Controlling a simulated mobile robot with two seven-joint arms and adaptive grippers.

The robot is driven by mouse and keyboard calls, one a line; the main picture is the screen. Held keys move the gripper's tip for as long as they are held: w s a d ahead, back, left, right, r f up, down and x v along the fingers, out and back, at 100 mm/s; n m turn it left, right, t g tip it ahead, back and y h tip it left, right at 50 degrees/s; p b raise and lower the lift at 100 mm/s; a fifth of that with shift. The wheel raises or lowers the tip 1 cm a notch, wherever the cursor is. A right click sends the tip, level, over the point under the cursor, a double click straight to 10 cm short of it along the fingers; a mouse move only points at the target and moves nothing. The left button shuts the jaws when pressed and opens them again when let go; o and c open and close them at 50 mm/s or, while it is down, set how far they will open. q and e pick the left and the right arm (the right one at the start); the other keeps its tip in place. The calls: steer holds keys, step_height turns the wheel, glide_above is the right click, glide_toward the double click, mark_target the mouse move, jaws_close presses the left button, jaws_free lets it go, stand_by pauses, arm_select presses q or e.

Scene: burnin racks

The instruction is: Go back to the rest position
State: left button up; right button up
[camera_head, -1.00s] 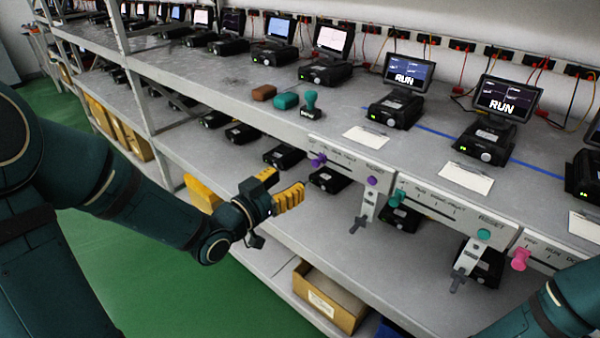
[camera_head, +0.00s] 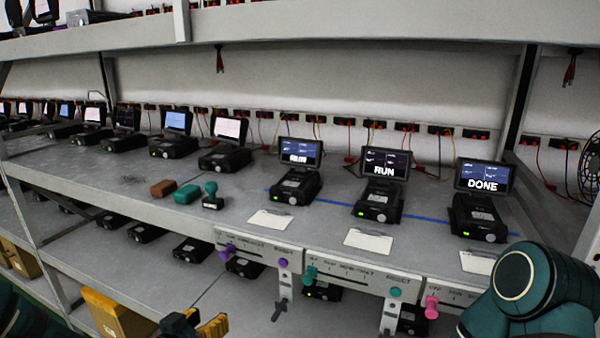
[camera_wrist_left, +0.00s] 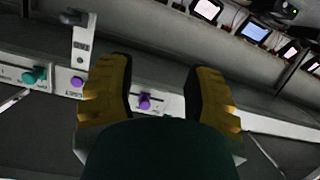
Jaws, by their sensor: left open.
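My left gripper (camera_head: 205,328) is at the bottom edge of the head view, in front of the shelf and partly cut off. In the left wrist view its two yellow fingers (camera_wrist_left: 160,90) stand wide apart with nothing held. A purple knob (camera_wrist_left: 145,101) on the shelf's front panel shows in the gap, beyond the fingers. In the head view a purple knob (camera_head: 227,250) sits on the panel to the right of the gripper. A teal link of my right arm fills the lower right corner; my right gripper is out of view.
Testers stand along the shelf (camera_head: 120,175); one screen (camera_head: 384,163) reads RUN, another (camera_head: 482,177) DONE, and a third (camera_head: 299,153) is hard to read. A brown block (camera_head: 163,188), teal block (camera_head: 187,194) and teal stamp (camera_head: 212,196) lie on it.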

arm_select(q)
steer(key=s+d+f+n+g, duration=0.1)
steer(key=s+d+f+g, duration=0.2)
steer(key=f, duration=0.5)
steer(key=s+d+f+n+g, duration=0.1)
steer(key=s+d+f+g, duration=0.3)
steer(key=f, duration=0.4)
steer(key=s+d+f+n+g+y, duration=0.1)
steer(key=s+d+f+g, duration=0.3)
steer(key=s+f, duration=0.3)
step_height(320, 180, down, 2)
steer(key=shift+s+f+g, duration=0.1)
steer(key=shift+s+g, duration=0.2)
steer(key=shift+g, duration=0.3)
